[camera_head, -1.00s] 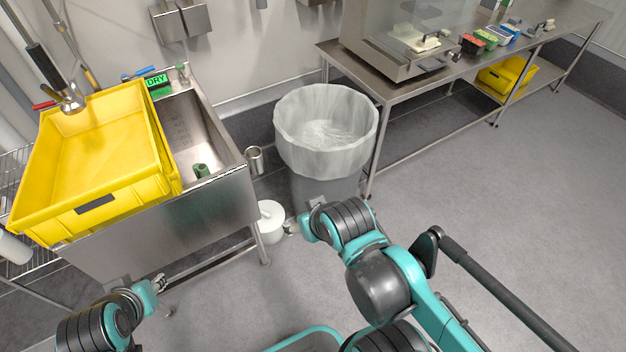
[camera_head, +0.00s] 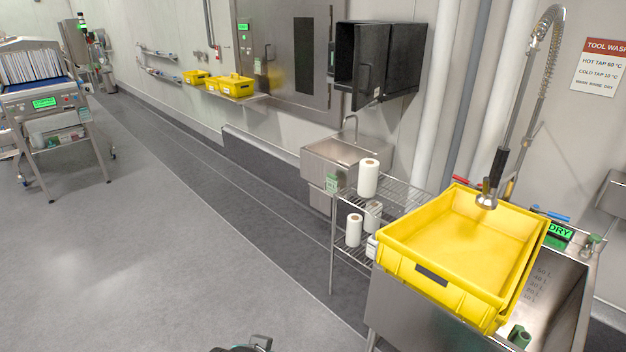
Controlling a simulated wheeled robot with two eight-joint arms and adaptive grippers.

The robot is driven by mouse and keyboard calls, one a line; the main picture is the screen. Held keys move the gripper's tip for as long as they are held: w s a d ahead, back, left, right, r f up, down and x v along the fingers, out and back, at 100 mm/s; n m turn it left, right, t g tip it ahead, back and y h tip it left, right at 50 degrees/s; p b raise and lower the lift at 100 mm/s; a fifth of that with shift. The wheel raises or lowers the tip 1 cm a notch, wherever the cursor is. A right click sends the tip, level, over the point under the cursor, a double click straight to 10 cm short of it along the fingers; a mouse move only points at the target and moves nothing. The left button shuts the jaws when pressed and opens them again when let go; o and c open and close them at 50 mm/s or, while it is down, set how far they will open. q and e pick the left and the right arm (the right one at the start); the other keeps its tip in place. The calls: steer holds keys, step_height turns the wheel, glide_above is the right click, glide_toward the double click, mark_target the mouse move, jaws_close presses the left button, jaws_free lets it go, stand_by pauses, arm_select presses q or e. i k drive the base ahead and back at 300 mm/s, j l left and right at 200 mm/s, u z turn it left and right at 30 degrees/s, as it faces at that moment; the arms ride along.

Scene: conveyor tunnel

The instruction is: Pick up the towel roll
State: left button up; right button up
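A white towel roll (camera_head: 368,178) stands upright on the top shelf of a wire rack (camera_head: 402,190), left of the yellow tray. Two more white rolls are on a lower level: one in front (camera_head: 354,230) and one behind it to the right (camera_head: 372,215). No gripper touches any of these rolls. Only a small dark and teal piece of one of my arms shows at the bottom edge.
A yellow tray (camera_head: 405,267) sits on a steel sink (camera_head: 398,310) at right, partly covering the rack's right side. A small wall sink (camera_head: 343,156) stands behind the rack. A wheeled machine (camera_head: 48,104) is at far left. The floor at left is open.

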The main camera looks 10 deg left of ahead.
mark_target(369, 167)
steer(key=i+j+u, duration=0.4)
steer(key=i, duration=0.3)
steer(key=i+j+u, duration=0.2)
steer(key=i, duration=0.2)
steer(key=i+j+z, duration=0.1)
steer(key=i+z, duration=0.15)
steer(key=i+j+z, duration=0.25)
steer(key=i, duration=0.15)
